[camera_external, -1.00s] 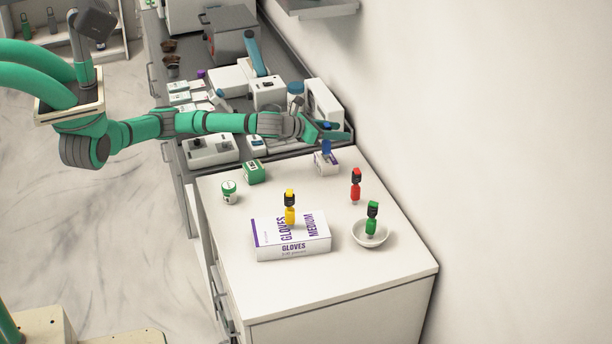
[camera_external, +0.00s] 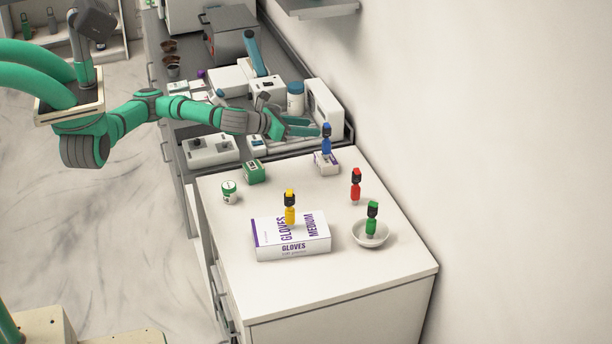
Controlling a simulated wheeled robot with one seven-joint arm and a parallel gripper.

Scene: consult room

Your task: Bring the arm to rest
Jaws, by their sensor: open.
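My arm (camera_external: 180,107) is green and grey and reaches out over the counter from the upper left. My gripper (camera_external: 312,127) is open at the arm's end, with its fingers pointing right. It appears empty. Its fingertips are close to the left of a blue dropper bottle (camera_external: 326,141); I cannot tell whether they touch it. The blue bottle stands upright on a small white box (camera_external: 327,165) at the back of the white cabinet top.
A red bottle (camera_external: 356,187) stands on the white cabinet top (camera_external: 330,280). A green bottle (camera_external: 372,218) stands in a white bowl (camera_external: 370,240), and a yellow bottle (camera_external: 290,208) on the glove box (camera_external: 290,240). A green box (camera_external: 253,172) and a jar (camera_external: 229,192) stand at left.

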